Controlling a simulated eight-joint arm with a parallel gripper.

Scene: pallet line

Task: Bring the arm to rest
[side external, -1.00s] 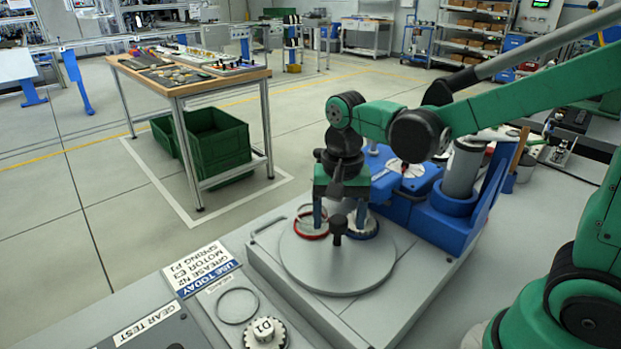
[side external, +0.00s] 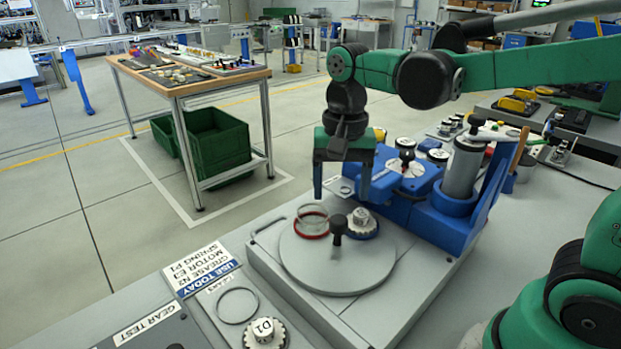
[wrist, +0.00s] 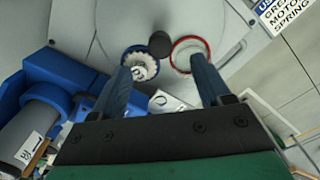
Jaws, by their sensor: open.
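My gripper (side external: 341,192) is open and empty. It hangs upright above the back edge of the grey turntable (side external: 330,272), clear of the parts on it. In the wrist view its two blue fingers (wrist: 162,85) are spread wide with nothing between them. A white gear-like part sits in the blue ring (side external: 361,224) on the turntable. The red ring (side external: 310,222) beside it holds a clear hoop-like part. A black knob (side external: 338,232) stands at the turntable's middle. Both rings also show beyond my fingertips in the wrist view.
A blue fixture (side external: 425,195) with a grey cylinder (side external: 463,165) stands right of the turntable. A sign board (side external: 203,268), a loose ring (side external: 238,305) and a gear marked D1 (side external: 264,334) lie at the front. A wooden-topped table (side external: 190,75) stands on the floor behind, left.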

